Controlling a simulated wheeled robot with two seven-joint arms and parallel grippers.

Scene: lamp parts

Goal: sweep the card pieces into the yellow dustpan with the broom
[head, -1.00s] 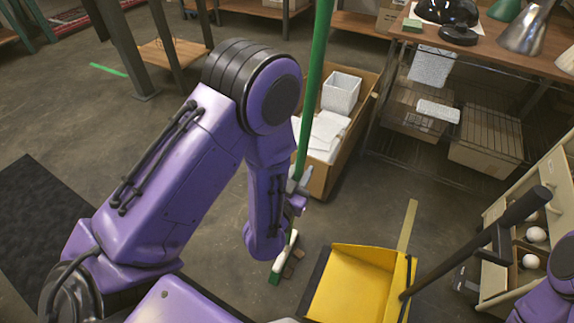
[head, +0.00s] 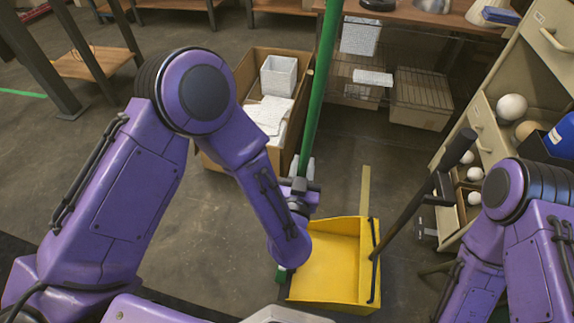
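The green broom (head: 318,95) stands slightly tilted. My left gripper (head: 300,188) is shut on its handle. Only a green end of the broom head (head: 282,274) shows, by the left edge of the yellow dustpan (head: 325,268); my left forearm hides the rest. The dustpan sits on the floor, its visible floor empty, its black handle (head: 405,215) leaning up to the right. My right gripper (head: 438,192) appears closed around this handle, partly lost against the dark background. No card pieces are visible now; the area beside the broom head is hidden by my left forearm.
A cardboard box (head: 230,165) with white items stands behind the broom. A wire shelf (head: 395,85) is at the back, and a beige drawer cabinet (head: 500,95) at the right. A yellow floor strip (head: 365,190) lies behind the dustpan.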

